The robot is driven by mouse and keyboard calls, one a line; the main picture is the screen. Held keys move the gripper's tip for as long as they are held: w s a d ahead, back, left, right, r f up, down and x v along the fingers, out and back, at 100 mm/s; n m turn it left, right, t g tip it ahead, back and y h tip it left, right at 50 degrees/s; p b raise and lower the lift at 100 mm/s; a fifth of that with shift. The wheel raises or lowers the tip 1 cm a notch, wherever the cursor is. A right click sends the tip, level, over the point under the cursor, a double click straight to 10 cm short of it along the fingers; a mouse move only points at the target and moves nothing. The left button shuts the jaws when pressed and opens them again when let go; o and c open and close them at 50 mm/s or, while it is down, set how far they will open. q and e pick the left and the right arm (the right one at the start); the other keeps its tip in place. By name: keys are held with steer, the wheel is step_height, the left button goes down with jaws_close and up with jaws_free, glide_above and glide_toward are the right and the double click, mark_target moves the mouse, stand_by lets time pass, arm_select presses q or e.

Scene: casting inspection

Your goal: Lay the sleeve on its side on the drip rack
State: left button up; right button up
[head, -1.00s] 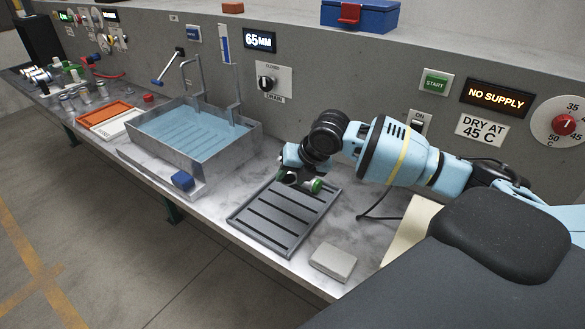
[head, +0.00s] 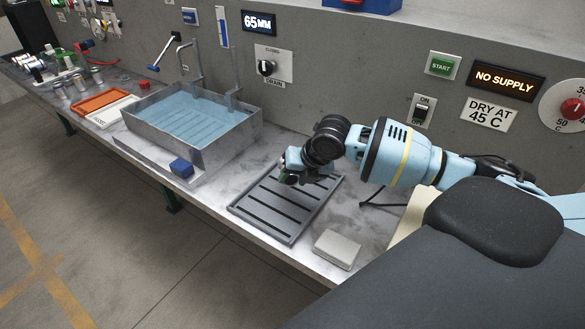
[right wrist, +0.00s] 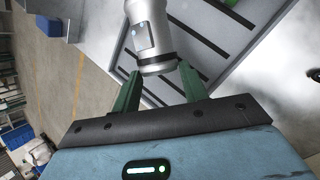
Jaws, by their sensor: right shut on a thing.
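The drip rack (head: 239,209) is a grey slotted tray lying on the bench in the head view. My right gripper (head: 290,176) is over its far left part, with the wrist hiding most of what it holds. In the right wrist view, the green fingers of my right gripper (right wrist: 160,78) are shut on the sleeve (right wrist: 150,22), a silver metal cylinder with a dark band near its end. The rack (right wrist: 213,18) shows behind the sleeve there. I cannot tell whether the sleeve touches the rack. My left gripper is not in view.
A metal tank of blue water (head: 190,115) stands left of the rack, with a blue block (head: 181,168) at its front corner. A pale grey block (head: 338,249) lies right of the rack near the bench edge. The wall with switches rises behind.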

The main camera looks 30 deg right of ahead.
step_height(320, 180, down, 3)
steer(key=shift+r+b, duration=0.1)
steer(key=shift+b, duration=0.25)
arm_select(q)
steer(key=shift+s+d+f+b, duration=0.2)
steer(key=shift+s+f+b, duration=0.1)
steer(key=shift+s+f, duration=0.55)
arm_select(e)
steer(key=shift+f, duration=1)
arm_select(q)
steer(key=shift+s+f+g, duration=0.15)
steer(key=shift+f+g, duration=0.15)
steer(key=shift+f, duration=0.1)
arm_select(e)
steer(key=shift+f, duration=0.7)
steer(key=o, duration=1.3)
